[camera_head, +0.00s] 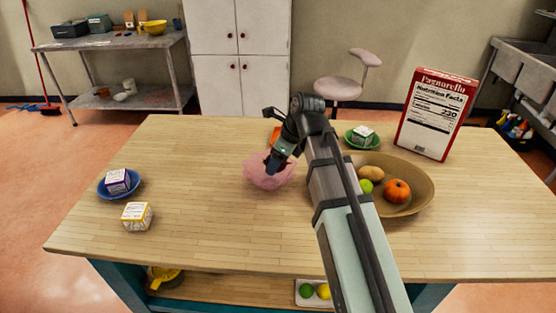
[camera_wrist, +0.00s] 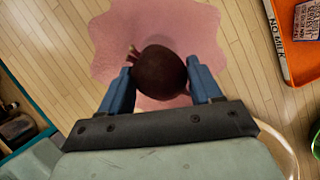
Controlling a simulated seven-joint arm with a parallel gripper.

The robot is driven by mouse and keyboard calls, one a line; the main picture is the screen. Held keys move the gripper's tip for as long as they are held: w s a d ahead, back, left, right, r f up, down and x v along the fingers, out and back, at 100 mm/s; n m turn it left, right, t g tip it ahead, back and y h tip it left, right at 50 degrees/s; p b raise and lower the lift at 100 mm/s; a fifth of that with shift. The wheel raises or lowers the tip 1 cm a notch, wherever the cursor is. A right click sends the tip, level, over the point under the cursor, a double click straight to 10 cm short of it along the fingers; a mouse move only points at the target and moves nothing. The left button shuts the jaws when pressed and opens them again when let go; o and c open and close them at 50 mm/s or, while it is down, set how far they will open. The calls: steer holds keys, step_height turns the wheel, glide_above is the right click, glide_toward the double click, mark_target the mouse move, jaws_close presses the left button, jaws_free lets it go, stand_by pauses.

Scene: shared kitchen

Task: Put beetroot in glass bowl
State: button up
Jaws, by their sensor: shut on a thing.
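The glass bowl (camera_head: 262,181) is pink with a wavy rim and stands in the middle of the wooden table. It also shows in the wrist view (camera_wrist: 180,20), behind the beetroot. My gripper (camera_head: 273,166) is over the bowl, pointing down. In the wrist view its two blue fingers (camera_wrist: 160,84) are shut on the dark, round beetroot (camera_wrist: 160,70), with its stem stub to the left. The beetroot lies over the bowl's outline; its height above the bowl floor is hard to tell. I cannot make out the beetroot in the head view.
Right of my arm are a wide brown bowl (camera_head: 425,198) with fruit, a green bowl (camera_head: 350,143) with a small box, and a tall red-and-white box (camera_head: 432,115). An orange tray (camera_wrist: 290,65) lies close behind the glass bowl. A blue bowl (camera_head: 104,192) and carton (camera_head: 137,216) stand left.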

steer(key=shift+f, duration=0.45)
steer(key=o, duration=1.1)
steer(key=shift+r, duration=0.4)
steer(key=v, duration=1.2)
steer(key=shift+r, duration=0.1)
